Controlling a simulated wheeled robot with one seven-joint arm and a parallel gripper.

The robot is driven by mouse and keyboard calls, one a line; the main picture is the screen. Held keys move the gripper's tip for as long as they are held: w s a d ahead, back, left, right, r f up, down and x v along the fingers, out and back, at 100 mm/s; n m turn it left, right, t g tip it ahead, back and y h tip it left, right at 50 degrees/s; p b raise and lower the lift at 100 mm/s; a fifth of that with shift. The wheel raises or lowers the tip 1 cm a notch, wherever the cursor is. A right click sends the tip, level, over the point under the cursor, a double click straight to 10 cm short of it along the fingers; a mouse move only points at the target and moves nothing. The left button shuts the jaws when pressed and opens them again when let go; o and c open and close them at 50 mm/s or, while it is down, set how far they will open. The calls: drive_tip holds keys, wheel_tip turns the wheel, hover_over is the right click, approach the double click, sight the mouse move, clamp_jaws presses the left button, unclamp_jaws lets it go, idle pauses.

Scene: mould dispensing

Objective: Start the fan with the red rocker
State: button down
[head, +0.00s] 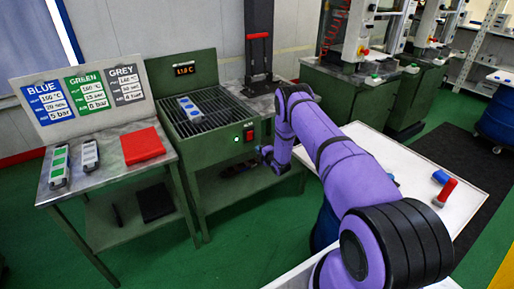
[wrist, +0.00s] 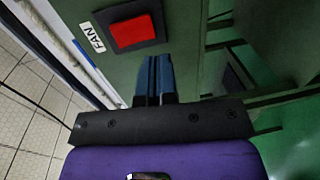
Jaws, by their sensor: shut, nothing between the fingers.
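The red rocker (head: 249,135) sits on the front of the green cooling bench (head: 215,150), right of a lit green lamp (head: 237,139). In the wrist view the red rocker (wrist: 132,33) is in a black frame beside a white label (wrist: 93,37) reading FAN. My gripper (wrist: 157,62) is shut and empty. Its tips are just below and right of the rocker in that view; I cannot tell how far off the panel they are. In the head view my gripper (head: 266,151) is small and partly hidden, right of and below the rocker.
A mould with blue marks (head: 188,107) lies on the bench's grate, under a lit display (head: 185,70). Left is a table with two moulds, a red mat (head: 142,145) and a settings board (head: 80,93). A white table (head: 450,222) with red and blue cylinders stands right.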

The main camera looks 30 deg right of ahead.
drive_tip(key=s, duration=0.6)
drive_tip(key=shift+s+d+f, duration=0.15)
drive_tip(key=shift+s+f, duration=0.25)
drive_tip(key=shift+f, duration=0.05)
drive_tip(key=shift+r, duration=0.1)
